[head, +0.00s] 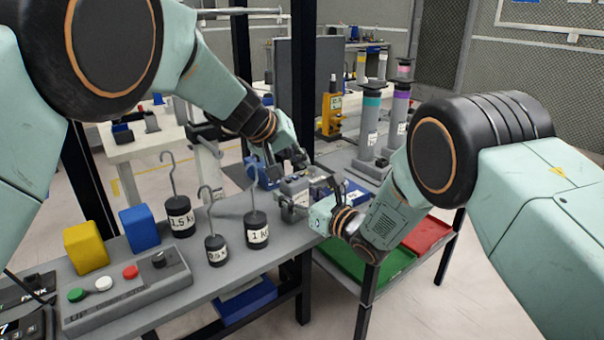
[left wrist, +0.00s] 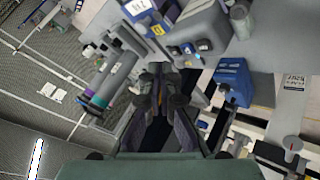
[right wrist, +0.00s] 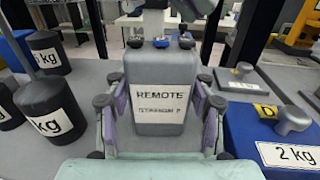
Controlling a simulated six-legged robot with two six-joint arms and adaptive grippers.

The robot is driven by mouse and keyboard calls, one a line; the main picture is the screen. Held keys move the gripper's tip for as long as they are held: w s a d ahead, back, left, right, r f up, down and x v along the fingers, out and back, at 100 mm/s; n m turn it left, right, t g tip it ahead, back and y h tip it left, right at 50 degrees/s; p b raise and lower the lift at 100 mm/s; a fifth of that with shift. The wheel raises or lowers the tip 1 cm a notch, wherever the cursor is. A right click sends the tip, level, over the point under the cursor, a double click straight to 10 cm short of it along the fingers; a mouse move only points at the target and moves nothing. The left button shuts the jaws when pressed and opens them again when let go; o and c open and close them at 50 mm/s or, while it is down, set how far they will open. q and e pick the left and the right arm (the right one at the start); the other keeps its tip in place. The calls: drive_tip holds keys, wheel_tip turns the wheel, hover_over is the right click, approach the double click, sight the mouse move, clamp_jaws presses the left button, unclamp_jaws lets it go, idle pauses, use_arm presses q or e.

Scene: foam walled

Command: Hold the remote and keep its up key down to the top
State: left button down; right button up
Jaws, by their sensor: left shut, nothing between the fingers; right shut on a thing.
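The remote is a grey block (right wrist: 152,82) with a white "REMOTE" label, standing upright in the right wrist view. My right gripper (right wrist: 160,108) is shut on it, with one finger on each side. A dark key and a blue key show on the remote's top edge. In the head view the remote (head: 294,188) is partly hidden by my grippers. My left gripper (head: 301,160) is shut and empty, close above and behind the remote. Its closed fingertips (left wrist: 161,80) show in the left wrist view. I cannot tell whether they touch a key.
Several black hooked weights (head: 257,230) stand on the grey bench, left of the remote. A control box (head: 125,290) with coloured buttons, a yellow block (head: 86,247) and a blue block (head: 139,228) are nearer. Green (head: 385,268) and red (head: 428,234) trays lie right, lower down.

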use_arm(q)
drive_tip(key=shift+r, duration=2.55)
use_arm(e)
drive_tip(key=o, duration=1.3)
drive_tip(key=shift+o, duration=0.2)
drive_tip(key=v, duration=1.2)
